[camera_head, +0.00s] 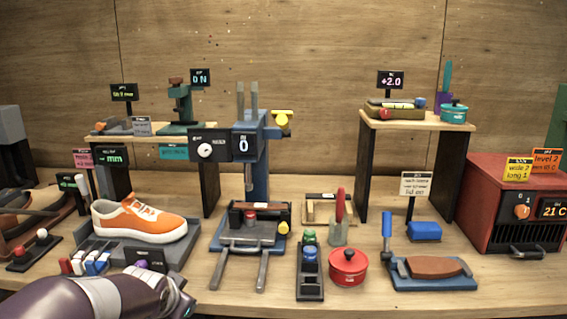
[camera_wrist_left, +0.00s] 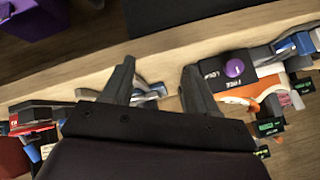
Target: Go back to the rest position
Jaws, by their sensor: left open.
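My left gripper shows at the bottom left of the head view (camera_head: 180,296), low in front of the bench's near edge. In the left wrist view the fingers of this gripper (camera_wrist_left: 155,75) stand apart with nothing held between them. An orange and white sneaker (camera_head: 138,220) rests on a grey stand behind my left arm. Part of the sneaker (camera_wrist_left: 268,92) also shows at the right of the left wrist view, beyond a dark box with a purple knob (camera_wrist_left: 233,68). My right gripper is not in view.
Two raised shelves stand behind. Bare wood shows along the front right.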

